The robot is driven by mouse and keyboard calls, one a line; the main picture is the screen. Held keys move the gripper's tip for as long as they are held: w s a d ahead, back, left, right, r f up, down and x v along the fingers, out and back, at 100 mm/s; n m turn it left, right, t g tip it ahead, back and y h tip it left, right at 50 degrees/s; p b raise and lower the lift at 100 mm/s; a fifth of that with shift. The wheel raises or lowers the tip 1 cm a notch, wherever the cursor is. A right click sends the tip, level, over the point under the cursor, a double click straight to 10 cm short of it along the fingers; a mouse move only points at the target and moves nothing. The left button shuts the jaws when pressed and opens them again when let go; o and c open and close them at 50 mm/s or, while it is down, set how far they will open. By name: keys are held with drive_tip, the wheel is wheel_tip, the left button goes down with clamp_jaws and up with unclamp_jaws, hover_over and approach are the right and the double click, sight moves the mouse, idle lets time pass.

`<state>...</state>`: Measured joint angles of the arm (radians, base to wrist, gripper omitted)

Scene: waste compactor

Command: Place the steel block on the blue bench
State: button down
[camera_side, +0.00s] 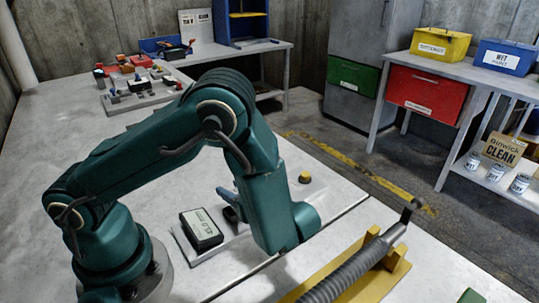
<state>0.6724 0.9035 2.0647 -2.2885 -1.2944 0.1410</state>
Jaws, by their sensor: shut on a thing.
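My gripper (229,199) shows only in part as a blue-grey piece left of my wrist, low over the bench. It is shut on a small dark block (231,214), mostly hidden by the fingers and wrist. This may be the steel block, but its finish cannot be made out. It is just right of a black box with a pale display (201,229), close over the light plate there; I cannot tell whether it touches. No bench is plainly blue; a blue open cabinet (250,18) stands on the back table.
A yellow frame with a ribbed grey hose (346,278) lies at the front right. A yellow button (305,177) sits behind my wrist. A tray of coloured parts (137,92) is at the back left. Yellow (440,44) and blue (506,56) boxes stand on the right table.

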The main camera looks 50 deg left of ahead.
drive_tip(key=shift+f, duration=0.85)
drive_tip(key=c, duration=0.5)
unclamp_jaws()
drive_tip(key=shift+f, duration=0.1)
drive_tip(key=v, duration=0.4)
drive_tip(key=shift+d, duration=0.1)
drive_tip(key=o, duration=0.5)
drive_tip(key=shift+d, duration=0.3)
drive_tip(key=shift+c, duration=0.2)
drive_tip(key=shift+d+r, duration=0.15)
drive_tip(key=shift+r, duration=0.05)
